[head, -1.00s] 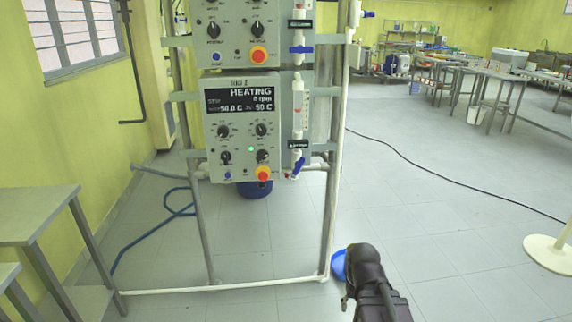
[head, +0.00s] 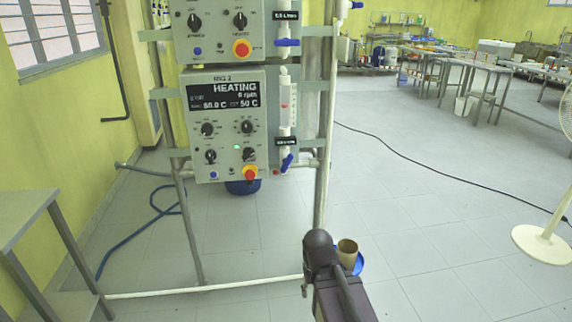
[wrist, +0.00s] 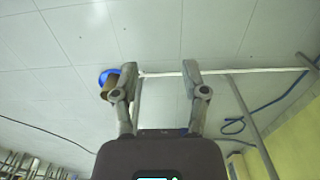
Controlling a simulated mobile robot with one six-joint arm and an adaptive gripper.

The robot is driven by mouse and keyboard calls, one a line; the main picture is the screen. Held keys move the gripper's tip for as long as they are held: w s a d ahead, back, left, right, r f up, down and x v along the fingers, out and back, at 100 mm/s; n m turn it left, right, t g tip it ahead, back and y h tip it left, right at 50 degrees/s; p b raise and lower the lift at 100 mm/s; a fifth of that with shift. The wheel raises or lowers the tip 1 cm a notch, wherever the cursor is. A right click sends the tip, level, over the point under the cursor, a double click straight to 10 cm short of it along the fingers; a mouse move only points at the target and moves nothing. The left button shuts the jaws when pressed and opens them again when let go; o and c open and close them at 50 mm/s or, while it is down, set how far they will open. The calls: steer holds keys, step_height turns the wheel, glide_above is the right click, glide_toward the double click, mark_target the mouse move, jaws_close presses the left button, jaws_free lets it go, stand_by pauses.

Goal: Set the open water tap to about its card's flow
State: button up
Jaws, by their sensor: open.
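The lower water tap has a blue handle (head: 287,162) that stands tilted, close to the line of its white pipe. Its dark card (head: 286,141) is just above, too small to read. A clear flow tube (head: 288,100) with a scale rises above the card. The upper tap's blue handle (head: 287,42) lies level across its pipe, under a card (head: 286,15) with a flow in L/min. My gripper (wrist: 151,78) is open and empty in the wrist view, pointing over the floor. In the head view my arm is low and well below the taps; the fingertips are hidden there.
The control box (head: 228,125) reading HEATING sits left of the lower tap, with knobs and a red-yellow button. A white floor bar (head: 200,289) crosses the frame base. A brown cup (head: 347,252) by a blue bowl stands beside my arm.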

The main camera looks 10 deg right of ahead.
steer(key=shift+o, duration=0.6)
steer(key=m+t+b, duration=0.2)
steer(key=m+t, duration=0.3)
steer(key=t, duration=1.3)
glide_toward(288, 165)
steer(key=shift+s+r, duration=0.1)
steer(key=shift+s, duration=1.3)
steer(key=shift+w+a, duration=0.1)
steer(key=w, duration=1.3)
steer(key=shift+w, duration=0.35)
